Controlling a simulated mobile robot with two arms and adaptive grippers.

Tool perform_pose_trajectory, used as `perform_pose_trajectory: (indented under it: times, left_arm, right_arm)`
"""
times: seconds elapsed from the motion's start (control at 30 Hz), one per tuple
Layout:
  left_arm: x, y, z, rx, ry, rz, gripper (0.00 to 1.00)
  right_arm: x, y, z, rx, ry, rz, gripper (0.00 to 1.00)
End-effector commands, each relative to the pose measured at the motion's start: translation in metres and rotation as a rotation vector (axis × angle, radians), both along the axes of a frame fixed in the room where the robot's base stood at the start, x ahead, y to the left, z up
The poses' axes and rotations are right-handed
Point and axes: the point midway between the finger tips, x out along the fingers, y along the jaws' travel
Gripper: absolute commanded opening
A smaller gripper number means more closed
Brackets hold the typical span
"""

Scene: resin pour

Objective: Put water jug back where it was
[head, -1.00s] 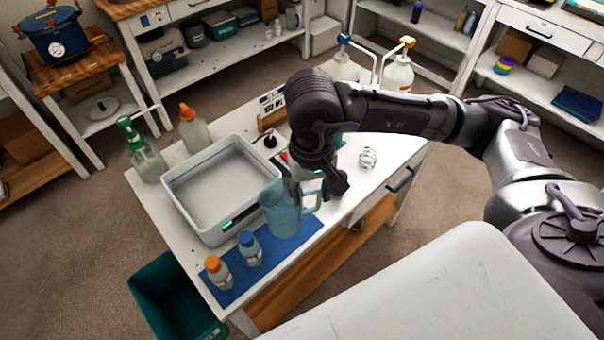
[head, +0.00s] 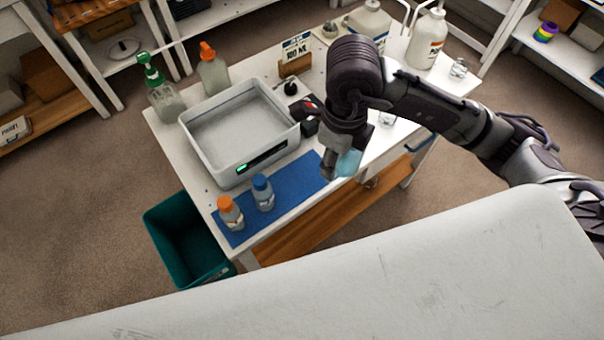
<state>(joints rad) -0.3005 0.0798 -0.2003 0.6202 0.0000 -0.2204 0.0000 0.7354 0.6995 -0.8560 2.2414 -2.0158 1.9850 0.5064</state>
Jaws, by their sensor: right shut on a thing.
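The translucent blue water jug (head: 349,162) shows only in part, because my right gripper (head: 336,158) covers most of it. My right gripper is shut on the jug, over the front edge of the white table (head: 400,135), just right of the blue mat (head: 298,182). I cannot tell whether the jug touches the table. My left gripper is not in view.
A grey basin (head: 212,176) with a lit display stands behind the mat. An orange-capped bottle (head: 230,218) and a blue-capped bottle (head: 265,198) stand on the mat's left part. A teal bin (head: 170,262) stands on the floor at the left.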

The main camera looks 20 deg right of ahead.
Motion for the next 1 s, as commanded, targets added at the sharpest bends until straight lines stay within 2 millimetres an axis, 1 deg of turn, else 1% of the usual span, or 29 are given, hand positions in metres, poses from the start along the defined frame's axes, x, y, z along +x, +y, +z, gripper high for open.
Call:
perform_pose_trajectory:
  times: [0.03,0.1,0.2,0.3,0.37,0.47,0.8,0.9,1.0]
  left_arm:
    - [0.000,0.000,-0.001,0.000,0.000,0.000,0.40]
    - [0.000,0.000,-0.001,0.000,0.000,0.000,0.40]
    - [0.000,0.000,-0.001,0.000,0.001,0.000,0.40]
    - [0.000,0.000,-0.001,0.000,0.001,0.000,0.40]
    - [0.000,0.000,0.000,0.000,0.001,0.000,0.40]
    - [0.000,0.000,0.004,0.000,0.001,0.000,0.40]
    - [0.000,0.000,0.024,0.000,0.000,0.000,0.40]
    - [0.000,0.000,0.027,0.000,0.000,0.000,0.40]
    - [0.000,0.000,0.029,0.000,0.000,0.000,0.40]
  right_arm:
    - [-0.001,0.001,-0.001,0.002,0.003,-0.081,0.00]
    - [-0.001,0.002,-0.003,0.003,0.007,-0.185,0.00]
    - [-0.002,0.002,-0.004,0.006,0.008,-0.292,0.00]
    - [-0.001,0.003,-0.005,0.007,0.009,-0.352,0.00]
    - [0.001,0.006,-0.007,0.007,0.012,-0.369,0.00]
    - [0.010,0.017,-0.014,0.008,0.016,-0.376,0.00]
    - [0.062,0.067,-0.056,0.005,0.015,-0.375,0.00]
    - [0.072,0.078,-0.066,0.006,0.013,-0.373,0.00]
    - [0.078,0.083,-0.072,0.005,0.012,-0.374,0.00]
